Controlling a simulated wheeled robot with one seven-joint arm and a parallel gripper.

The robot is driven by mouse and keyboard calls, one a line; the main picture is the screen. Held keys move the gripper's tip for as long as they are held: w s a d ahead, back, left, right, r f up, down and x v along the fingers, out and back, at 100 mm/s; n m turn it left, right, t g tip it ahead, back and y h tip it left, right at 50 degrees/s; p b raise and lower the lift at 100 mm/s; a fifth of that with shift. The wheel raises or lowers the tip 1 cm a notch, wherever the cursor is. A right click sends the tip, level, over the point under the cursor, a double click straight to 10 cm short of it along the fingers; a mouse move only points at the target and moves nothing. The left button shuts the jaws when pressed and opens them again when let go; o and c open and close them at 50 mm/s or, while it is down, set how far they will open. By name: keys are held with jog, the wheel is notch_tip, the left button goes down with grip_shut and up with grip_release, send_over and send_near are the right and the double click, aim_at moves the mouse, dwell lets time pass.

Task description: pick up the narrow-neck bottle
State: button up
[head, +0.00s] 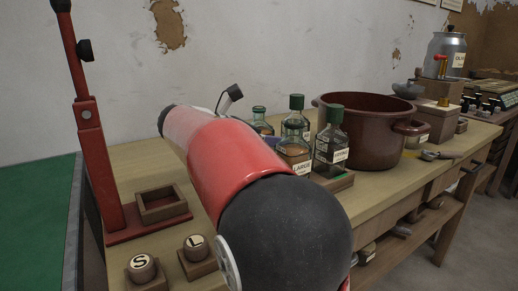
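Several glass bottles with dark green caps stand close together on the wooden bench, just right of my arm. A front bottle (294,153) holds amber liquid and has a partly readable label. Beside it on the right is a darker, taller-looking bottle (331,146) with a white label. Another capped bottle (297,106) stands behind them, and one more (259,117) is to the left. I cannot tell which one is the narrow-neck bottle. My red and black arm covers the bench left of them and part of the group.
A large brown pot (368,132) stands right of the bottles. A wooden tray (162,204) and two knobbed blocks marked S (141,267) and L (195,248) are at the left, near a red upright stand (88,130). A metal can (445,54) stands farther back.

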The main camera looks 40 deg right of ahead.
jog(key=c, duration=1.4)
jog(key=shift+r, duration=0.2)
